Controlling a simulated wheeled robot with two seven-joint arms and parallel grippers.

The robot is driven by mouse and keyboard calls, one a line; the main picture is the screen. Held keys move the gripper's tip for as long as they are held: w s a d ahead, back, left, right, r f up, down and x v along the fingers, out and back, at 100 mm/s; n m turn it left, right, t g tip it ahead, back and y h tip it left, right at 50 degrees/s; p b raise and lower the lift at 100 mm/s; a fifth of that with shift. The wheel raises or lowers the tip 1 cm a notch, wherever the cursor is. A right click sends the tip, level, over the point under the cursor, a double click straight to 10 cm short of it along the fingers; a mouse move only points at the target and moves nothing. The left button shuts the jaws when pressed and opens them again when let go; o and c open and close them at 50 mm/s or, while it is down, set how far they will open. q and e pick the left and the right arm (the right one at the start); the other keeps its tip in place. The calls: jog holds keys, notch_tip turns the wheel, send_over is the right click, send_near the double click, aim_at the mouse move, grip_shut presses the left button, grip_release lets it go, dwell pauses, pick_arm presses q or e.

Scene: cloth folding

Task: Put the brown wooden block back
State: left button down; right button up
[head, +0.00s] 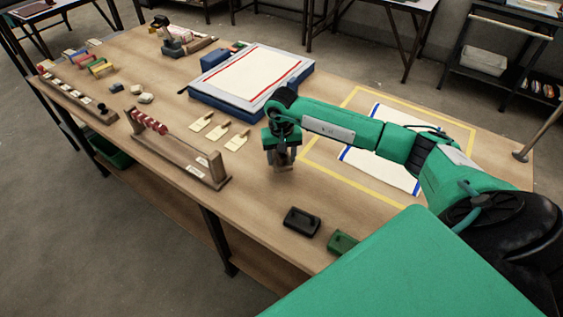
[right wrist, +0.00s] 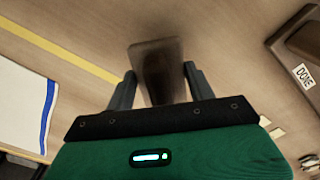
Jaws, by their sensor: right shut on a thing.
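My right gripper (head: 282,157) is over the middle of the table, left of the yellow outline. It is shut on the brown wooden block (right wrist: 157,68), which stands between the two fingers in the right wrist view. In the head view the block is mostly hidden by the fingers, and I cannot tell whether it touches the table. A white cloth with blue stripes (head: 386,133) lies flat inside the yellow taped outline (head: 440,119), partly hidden by my right arm. My left gripper is not in view.
A wooden rack with red beads (head: 205,165) stands left of the gripper; its DONE label (right wrist: 303,75) shows in the wrist view. A blue tray (head: 232,107) holds a red-striped cloth (head: 250,75). Small tags (head: 220,131), a black block (head: 302,222) and a green block (head: 342,242) lie nearby.

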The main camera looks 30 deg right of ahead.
aim_at(281, 164)
notch_tip(281, 164, down, 4)
jog(key=shift+r+p, duration=0.25)
jog(key=shift+p, duration=0.1)
jog(key=shift+f, duration=0.1)
jog(key=shift+f, duration=0.1)
jog(key=o, duration=0.9)
